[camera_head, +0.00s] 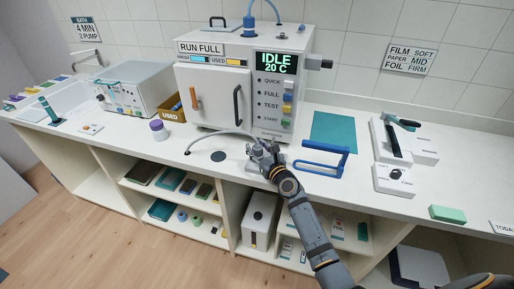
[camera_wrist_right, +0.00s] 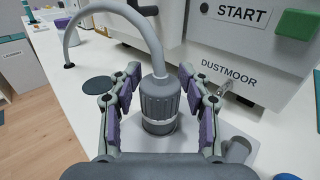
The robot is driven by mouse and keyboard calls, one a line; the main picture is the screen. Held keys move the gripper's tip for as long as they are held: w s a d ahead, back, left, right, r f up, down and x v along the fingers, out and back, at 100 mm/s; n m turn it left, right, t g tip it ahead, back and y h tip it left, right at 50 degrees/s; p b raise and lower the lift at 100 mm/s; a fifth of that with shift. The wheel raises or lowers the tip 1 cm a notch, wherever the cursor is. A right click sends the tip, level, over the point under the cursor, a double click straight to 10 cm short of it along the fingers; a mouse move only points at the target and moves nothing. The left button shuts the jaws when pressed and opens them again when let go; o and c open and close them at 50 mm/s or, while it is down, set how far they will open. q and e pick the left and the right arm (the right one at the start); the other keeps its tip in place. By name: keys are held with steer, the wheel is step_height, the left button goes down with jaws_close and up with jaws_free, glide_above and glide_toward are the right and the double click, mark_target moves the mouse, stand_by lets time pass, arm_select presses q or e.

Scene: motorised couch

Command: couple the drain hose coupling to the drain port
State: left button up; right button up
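The drain hose coupling (camera_wrist_right: 160,100) is a dark grey ribbed cylinder standing upright in the right wrist view. Its light grey hose (camera_wrist_right: 100,10) arches from its top to the left and down to the counter. Its lower end meets a light grey ring on a grey fitting (camera_wrist_right: 235,148); I cannot tell how they join. A small metal stub, possibly the drain port (camera_wrist_right: 225,88), sticks out low on the machine front. My right gripper (camera_wrist_right: 160,98) has its purple-padded fingers on both sides of the coupling, with narrow gaps showing. My left gripper is not in view.
The white machine (camera_head: 215,95) stands just behind my right gripper. A blue-handled frame (camera_head: 320,160) lies close to its right, near a teal mat (camera_head: 333,132). A dark disc (camera_head: 218,156) is on the counter to the left. The counter's front edge lies below the gripper.

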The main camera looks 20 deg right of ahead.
steer(key=shift+o, duration=1)
steer(key=shift+s, duration=0.15)
steer(key=s, duration=0.3)
steer(key=s+d, duration=0.1)
steer(key=s, duration=0.3)
steer(key=s+d, duration=0.1)
steer(key=s, duration=0.3)
steer(key=shift+s+d, duration=0.15)
steer(key=shift+s, duration=0.1)
